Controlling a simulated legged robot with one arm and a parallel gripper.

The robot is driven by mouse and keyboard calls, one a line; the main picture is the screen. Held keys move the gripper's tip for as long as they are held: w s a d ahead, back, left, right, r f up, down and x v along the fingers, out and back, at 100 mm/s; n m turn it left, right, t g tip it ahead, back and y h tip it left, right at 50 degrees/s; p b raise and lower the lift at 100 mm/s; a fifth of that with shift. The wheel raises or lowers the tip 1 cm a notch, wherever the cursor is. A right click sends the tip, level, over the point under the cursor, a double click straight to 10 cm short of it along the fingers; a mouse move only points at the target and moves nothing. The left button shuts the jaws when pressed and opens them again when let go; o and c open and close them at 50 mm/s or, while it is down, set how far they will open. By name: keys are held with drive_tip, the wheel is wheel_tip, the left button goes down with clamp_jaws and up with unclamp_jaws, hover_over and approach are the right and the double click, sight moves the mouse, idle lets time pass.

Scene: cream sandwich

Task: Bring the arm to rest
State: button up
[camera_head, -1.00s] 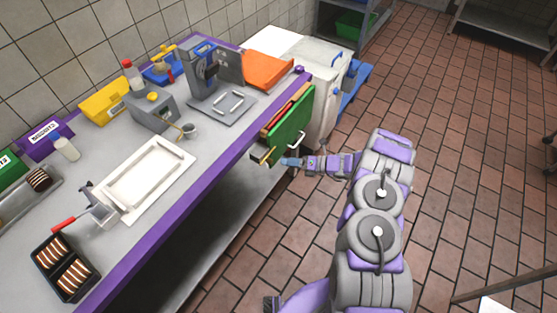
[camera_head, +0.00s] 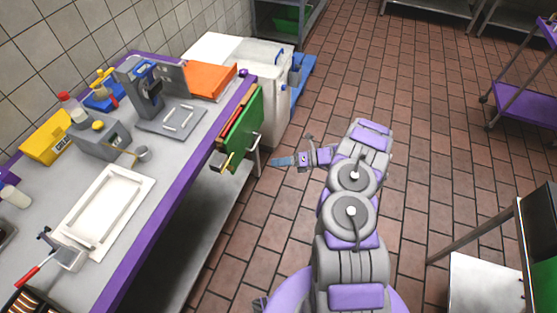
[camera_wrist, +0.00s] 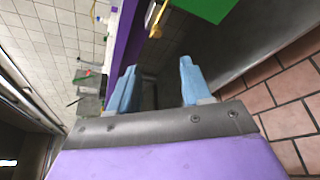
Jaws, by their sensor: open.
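My gripper (camera_head: 283,161) is at the end of my purple and grey arm, out over the tiled floor to the right of the counter's end. It is apart from the green board that hangs at that end. In the wrist view, the two blue fingers of my gripper (camera_wrist: 158,88) stand apart with nothing between them. The green board (camera_head: 238,130) hangs beside other boards at the counter's end, and part of it shows at the top of the wrist view (camera_wrist: 205,8).
The purple-edged counter (camera_head: 165,216) runs along the left, holding a white tray (camera_head: 76,240) and a grey press (camera_head: 137,90). A white cabinet (camera_head: 272,95) stands behind the boards. Tiled floor (camera_head: 420,130) is free to the right. A steel table (camera_head: 482,282) is at the lower right.

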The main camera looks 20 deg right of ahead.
drive_tip(key=s+a+r+n+g+h, duration=0.1)
drive_tip(key=s+a+r+n+g, duration=0.3)
drive_tip(key=a+r+n, duration=0.45)
drive_tip(key=s+a+r+n+g+h, duration=0.1)
drive_tip(key=s+a+r+n+g, duration=0.3)
drive_tip(key=r, duration=0.8)
drive_tip(key=s+a+r+n+g+h, duration=0.15)
drive_tip(key=s+r+n+h, duration=0.25)
drive_tip(key=s+r+n, duration=0.65)
drive_tip(key=s+d+r+n+t+h, duration=0.1)
drive_tip(key=s+d+n+h, duration=0.3)
drive_tip(key=s, duration=0.7)
drive_tip(key=s+d+r+n+t+h, duration=0.1)
drive_tip(key=s+d+n+h, duration=0.4)
drive_tip(key=s, duration=0.6)
drive_tip(key=shift+s+d+n+t, duration=0.4)
drive_tip(key=shift+n+t, duration=0.15)
drive_tip(key=shift+n, duration=0.05)
